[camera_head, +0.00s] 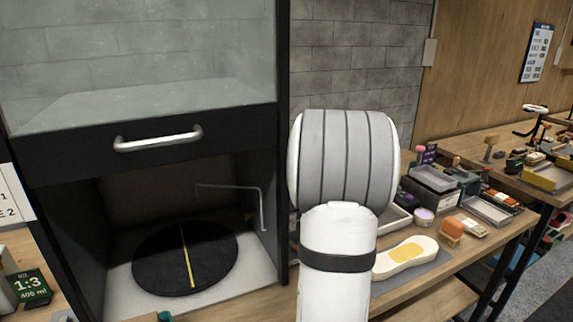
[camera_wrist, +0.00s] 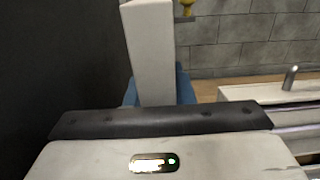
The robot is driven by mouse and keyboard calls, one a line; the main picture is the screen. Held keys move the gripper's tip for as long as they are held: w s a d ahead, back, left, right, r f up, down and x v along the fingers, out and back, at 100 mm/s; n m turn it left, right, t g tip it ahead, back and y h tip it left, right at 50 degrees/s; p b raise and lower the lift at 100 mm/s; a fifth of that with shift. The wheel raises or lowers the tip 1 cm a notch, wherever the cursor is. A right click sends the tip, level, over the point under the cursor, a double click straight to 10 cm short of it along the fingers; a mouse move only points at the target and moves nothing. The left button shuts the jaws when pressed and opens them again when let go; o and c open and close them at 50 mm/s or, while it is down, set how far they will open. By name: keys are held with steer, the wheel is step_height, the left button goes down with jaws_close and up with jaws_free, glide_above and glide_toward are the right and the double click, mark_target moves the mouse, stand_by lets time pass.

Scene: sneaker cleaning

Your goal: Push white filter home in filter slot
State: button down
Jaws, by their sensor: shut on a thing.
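In the wrist view my gripper (camera_wrist: 152,118) shows as a pale body with a black front bar. A pale upright block (camera_wrist: 151,50) rises just beyond the bar, with blue patches (camera_wrist: 186,88) behind its lower part. I cannot tell for sure whether this block is the white filter or part of my gripper. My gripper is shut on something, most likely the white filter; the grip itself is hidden. In the head view my own arm covers my gripper. The filter slot cannot be made out in either view.
A black cabinet (camera_head: 70,156) with a raised glass front and silver handle (camera_head: 158,139) stands at left. Inside lie a black disc (camera_head: 186,257) and a bent rod (camera_head: 263,212). A shoe sole (camera_head: 405,257) and several goods crowd the bench at right.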

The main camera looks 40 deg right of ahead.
steer(key=shift+f+b, duration=2.1)
steer(key=shift+b, duration=0.1)
steer(key=c, duration=1.6)
jaws_free()
steer(key=o, duration=0.4)
steer(key=shift+f, duration=0.1)
steer(key=shift+o, duration=0.2)
steer(key=v, duration=0.7)
steer(key=shift+s+r, duration=0.2)
steer(key=shift+s, duration=0.2)
